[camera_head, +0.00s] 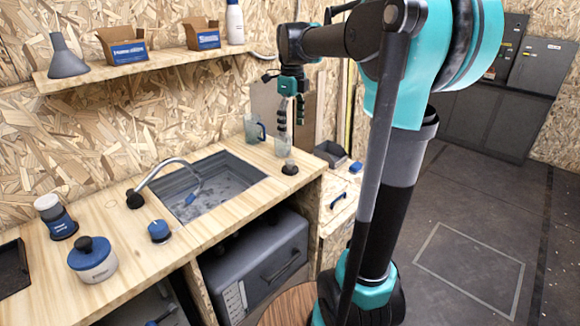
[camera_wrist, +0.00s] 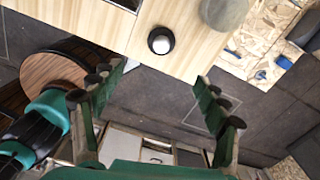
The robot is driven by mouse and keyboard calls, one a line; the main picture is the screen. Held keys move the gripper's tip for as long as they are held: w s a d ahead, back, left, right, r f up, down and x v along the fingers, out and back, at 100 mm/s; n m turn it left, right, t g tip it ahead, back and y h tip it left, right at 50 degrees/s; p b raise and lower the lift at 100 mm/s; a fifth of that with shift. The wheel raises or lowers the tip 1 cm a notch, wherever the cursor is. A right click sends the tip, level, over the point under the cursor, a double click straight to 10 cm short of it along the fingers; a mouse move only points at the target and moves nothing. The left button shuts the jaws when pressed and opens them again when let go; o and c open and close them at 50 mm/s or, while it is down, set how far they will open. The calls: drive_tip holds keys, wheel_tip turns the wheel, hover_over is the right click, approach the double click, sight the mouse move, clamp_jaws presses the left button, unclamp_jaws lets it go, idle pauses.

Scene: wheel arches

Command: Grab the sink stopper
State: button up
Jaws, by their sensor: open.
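A small round dark piece with a paler top, which looks like the sink stopper (camera_head: 290,168), sits on the wooden counter just right of the sink. In the wrist view the stopper (camera_wrist: 160,41) is near the counter's edge, beyond my fingertips at upper middle. My gripper (camera_head: 291,112) hangs above the counter's right end, higher than the stopper and apart from it. In the wrist view my gripper (camera_wrist: 160,88) has its fingers spread wide with nothing between them.
The sink (camera_head: 215,186) with its curved faucet (camera_head: 165,170) lies left of the stopper. A clear cup (camera_head: 283,143) and a blue-handled jug (camera_head: 254,130) stand behind it. A blue-topped piece (camera_head: 159,231) and a lidded pot (camera_head: 93,260) are farther left. A shelf (camera_head: 160,64) runs above.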

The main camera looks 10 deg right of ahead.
sight(291, 161)
wheel_tip(291, 161, down, 9)
drive_tip(key=shift+f, duration=0.1)
drive_tip(key=shift+w+a+f, duration=0.1)
drive_tip(key=shift+w+f, duration=0.05)
drive_tip(key=shift+f, duration=1.2)
drive_tip(key=shift+w+f, duration=0.1)
drive_tip(key=shift+f, duration=1.2)
drive_tip(key=c, duration=1.3)
